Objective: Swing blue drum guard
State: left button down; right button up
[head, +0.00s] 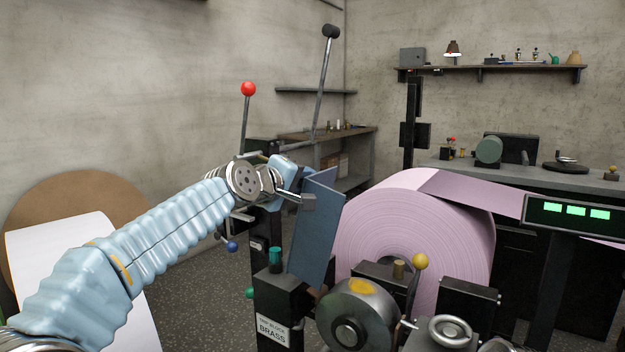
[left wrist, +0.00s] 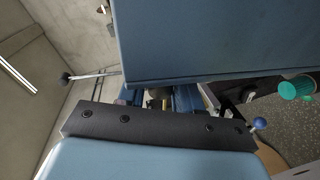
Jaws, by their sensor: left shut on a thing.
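The blue drum guard (head: 316,235) is a flat blue panel standing upright and angled, just left of the big pink roll. It fills the upper part of the left wrist view (left wrist: 215,40). My left gripper (head: 299,196) is at the guard's upper left edge and shut on the guard; the exact grip is partly hidden by the wrist. In the left wrist view my left gripper's fingers (left wrist: 158,98) reach under the panel's near edge. My right gripper is not in view.
The pink roll (head: 385,225) stands right of the guard. A metal drum (head: 355,318) and a yellow-knobbed lever (head: 420,262) are in front. A red-knobbed lever (head: 248,90) rises behind my left wrist. A black post labelled BRASS (head: 272,325) stands below the guard. A white roll (head: 75,265) is at left.

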pick_arm(q)
jog(key=w+a, duration=0.1)
jog(key=a, duration=0.1)
jog(key=w+a+f, duration=0.1)
jog(key=w+a, duration=0.1)
jog(key=shift+f, duration=0.2)
dwell(0.3)
jog(key=c, duration=0.9)
grip_release()
jog(key=shift+c, duration=0.2)
jog(key=shift+s+r, duration=0.15)
jog(key=shift+r, duration=0.15)
jog(key=b+v, duration=0.2)
jog(key=v, duration=1.1)
jog(key=shift+s, duration=0.25)
